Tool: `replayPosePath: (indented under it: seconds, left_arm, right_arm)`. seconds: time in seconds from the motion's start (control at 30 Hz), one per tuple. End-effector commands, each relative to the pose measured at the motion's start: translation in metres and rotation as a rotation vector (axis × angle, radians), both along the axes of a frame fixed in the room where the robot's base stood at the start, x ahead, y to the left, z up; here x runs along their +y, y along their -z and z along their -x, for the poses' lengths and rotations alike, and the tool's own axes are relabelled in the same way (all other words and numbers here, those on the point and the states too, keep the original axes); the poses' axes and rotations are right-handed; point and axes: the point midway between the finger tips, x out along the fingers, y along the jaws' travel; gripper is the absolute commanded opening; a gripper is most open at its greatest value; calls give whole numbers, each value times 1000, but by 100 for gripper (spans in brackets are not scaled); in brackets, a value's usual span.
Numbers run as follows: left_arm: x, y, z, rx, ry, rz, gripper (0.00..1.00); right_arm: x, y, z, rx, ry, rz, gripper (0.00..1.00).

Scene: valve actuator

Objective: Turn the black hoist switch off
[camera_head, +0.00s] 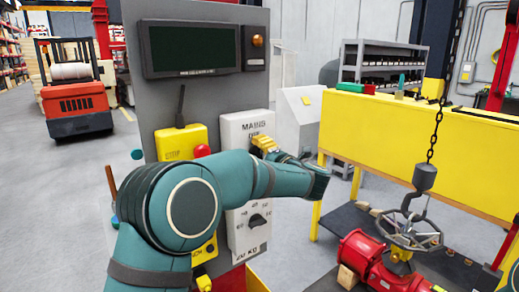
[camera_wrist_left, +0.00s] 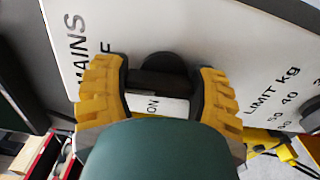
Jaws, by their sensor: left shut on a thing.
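The black hoist switch (camera_wrist_left: 165,72) is a dark knob on the white panel marked MAINS (camera_head: 236,128). My left gripper (camera_head: 265,143) reaches across the front of the grey control column to this panel. In the left wrist view its two yellow fingers (camera_wrist_left: 162,76) are on either side of the knob, shut on it. An ON label shows just below the knob, and part of an OFF label shows at the left finger. In the head view the knob is hidden behind my gripper and arm. My right gripper is not in view.
A yellow box (camera_head: 181,142) with a red button (camera_head: 202,151) is beside the panel. A black dial (camera_head: 257,220) sits below my arm, and a dark screen (camera_head: 195,49) above. At right, a chain hook (camera_head: 424,177) hangs over a handwheel and red valve (camera_head: 365,262).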

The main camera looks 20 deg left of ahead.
Motion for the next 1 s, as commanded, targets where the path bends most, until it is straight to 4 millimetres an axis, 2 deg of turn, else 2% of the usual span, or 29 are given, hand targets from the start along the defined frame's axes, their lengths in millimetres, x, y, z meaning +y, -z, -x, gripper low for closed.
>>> replayPosePath:
  seconds: [0.2, 0.73, 0.77, 0.83, 0.87, 1.0]
  left_arm:
    - [-1, 2, 0, 57, 1, -41, 27]
    - [-1, 3, 0, 76, 1, -56, 27]
    - [-1, 3, 0, 76, 2, -56, 69]
    - [-1, 3, 0, 75, 2, -55, 93]
    - [-1, 2, 0, 75, 1, -55, 96]
    - [-1, 2, 0, 73, 1, -54, 96]
  right_arm:
    - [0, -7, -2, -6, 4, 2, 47]
    - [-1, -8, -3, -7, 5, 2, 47]
    - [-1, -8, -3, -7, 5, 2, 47]
    - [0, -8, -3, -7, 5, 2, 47]
    - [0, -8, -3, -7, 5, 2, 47]
    - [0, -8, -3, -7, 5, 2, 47]
